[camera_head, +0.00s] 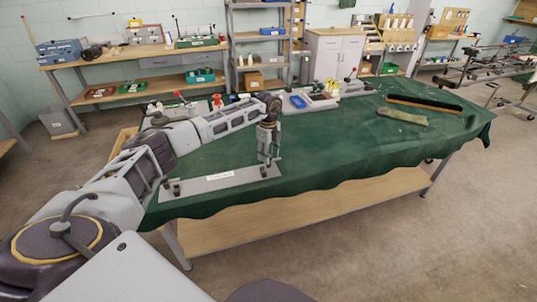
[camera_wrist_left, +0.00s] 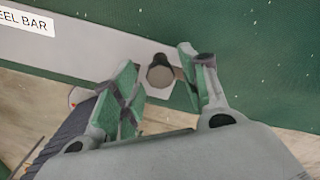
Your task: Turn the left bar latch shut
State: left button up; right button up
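A flat grey steel bar (camera_head: 215,183) with a white label lies on the green cloth near the table's front edge; in the left wrist view (camera_wrist_left: 95,48) its label reads "EEL BAR". Small dark upright fittings stand at its left end (camera_head: 171,187). My left gripper (camera_head: 267,160) points down over the bar's right end. In the left wrist view the gripper (camera_wrist_left: 163,82) is open, with one finger on each side of a round dark-topped knob (camera_wrist_left: 159,74); I cannot tell whether they touch it. Which fitting is the latch is unclear. My right gripper is out of view.
The green-clothed table (camera_head: 340,150) has clear room right of the bar. A black strip (camera_head: 424,104) and an olive cloth-like piece (camera_head: 402,117) lie at the far right. Small trays and tools (camera_head: 318,97) stand along the back edge.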

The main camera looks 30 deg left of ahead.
pick_arm(q)
jog(key=c, duration=0.7)
jog(key=shift+c, duration=0.4)
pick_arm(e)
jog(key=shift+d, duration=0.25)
